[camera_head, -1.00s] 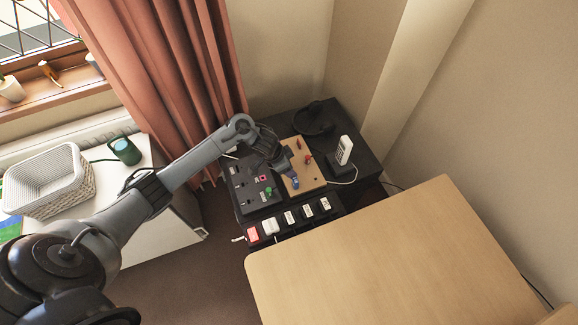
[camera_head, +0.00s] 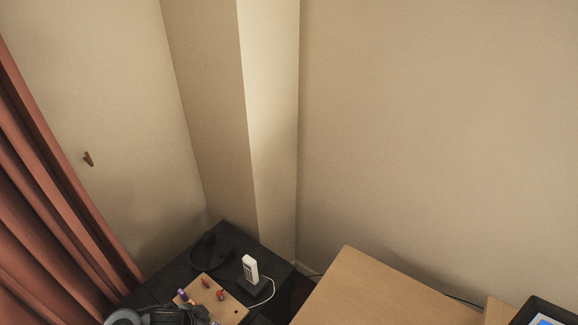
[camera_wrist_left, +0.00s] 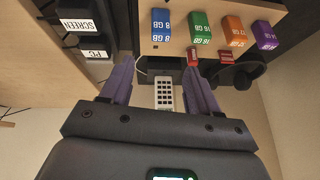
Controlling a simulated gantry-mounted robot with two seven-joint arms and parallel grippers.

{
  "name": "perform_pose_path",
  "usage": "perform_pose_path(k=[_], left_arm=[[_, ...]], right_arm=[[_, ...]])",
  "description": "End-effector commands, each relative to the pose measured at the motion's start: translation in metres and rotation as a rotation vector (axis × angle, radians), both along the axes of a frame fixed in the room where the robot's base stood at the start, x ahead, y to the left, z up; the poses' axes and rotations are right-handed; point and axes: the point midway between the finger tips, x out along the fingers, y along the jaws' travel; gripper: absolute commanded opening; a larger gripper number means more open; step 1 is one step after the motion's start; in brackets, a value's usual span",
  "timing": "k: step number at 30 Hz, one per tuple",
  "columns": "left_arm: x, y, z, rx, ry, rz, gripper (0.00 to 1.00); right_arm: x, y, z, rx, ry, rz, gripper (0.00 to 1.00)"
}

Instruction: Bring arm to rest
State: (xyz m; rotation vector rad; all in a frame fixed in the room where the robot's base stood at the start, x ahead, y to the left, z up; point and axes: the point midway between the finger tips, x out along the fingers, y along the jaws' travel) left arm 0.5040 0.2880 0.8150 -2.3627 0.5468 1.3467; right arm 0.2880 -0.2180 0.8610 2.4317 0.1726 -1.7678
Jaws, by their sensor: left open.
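My left gripper shows in the left wrist view (camera_wrist_left: 160,82) with its two purple fingers spread and nothing between them. In the head view only dark parts of my left arm show at the bottom left edge, over the dark desk; the fingertips cannot be made out. In the wrist view, a wooden block (camera_wrist_left: 222,46) lies beyond the fingers. It carries a blue stick (camera_wrist_left: 161,25), a green stick (camera_wrist_left: 199,28), an orange stick (camera_wrist_left: 233,30) and a purple stick (camera_wrist_left: 264,35). A small red piece (camera_wrist_left: 193,56) is by the block's edge. My right gripper is not in view.
A white handset (camera_head: 250,268) stands on the dark desk (camera_head: 232,240), with a black looped object (camera_head: 205,250) behind it. A curtain (camera_head: 50,190) hangs left. Labelled black boxes (camera_wrist_left: 78,27) show in the wrist view.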

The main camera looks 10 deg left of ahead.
Motion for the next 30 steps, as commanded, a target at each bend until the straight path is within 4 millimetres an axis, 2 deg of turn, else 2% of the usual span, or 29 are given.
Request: perform_pose_path(k=[1,3,6,11,20,21,25,30], left_arm=[[-0.014,-0.026,-0.005,0.001,-0.029,-0.002,0.61],[-0.032,-0.050,-0.003,0.016,-0.068,0.021,0.61],[-0.066,-0.071,0.007,0.033,-0.080,0.092,0.61],[-0.122,-0.076,0.023,0.037,-0.008,0.213,0.61],[-0.223,-0.070,0.049,-0.026,0.223,0.384,0.61],[-0.219,-0.069,0.066,-0.021,0.216,0.379,0.61],[-0.217,-0.069,0.092,-0.017,0.212,0.375,0.61],[-0.217,-0.069,0.131,-0.017,0.211,0.374,0.61]], right_arm=[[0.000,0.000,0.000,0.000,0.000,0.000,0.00],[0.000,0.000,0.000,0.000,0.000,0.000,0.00],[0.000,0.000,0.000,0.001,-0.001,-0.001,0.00],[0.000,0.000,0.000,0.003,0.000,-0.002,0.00],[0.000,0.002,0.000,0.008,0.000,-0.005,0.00],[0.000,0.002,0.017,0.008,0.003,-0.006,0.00],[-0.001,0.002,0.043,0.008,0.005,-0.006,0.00],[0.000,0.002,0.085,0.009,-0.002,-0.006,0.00]])
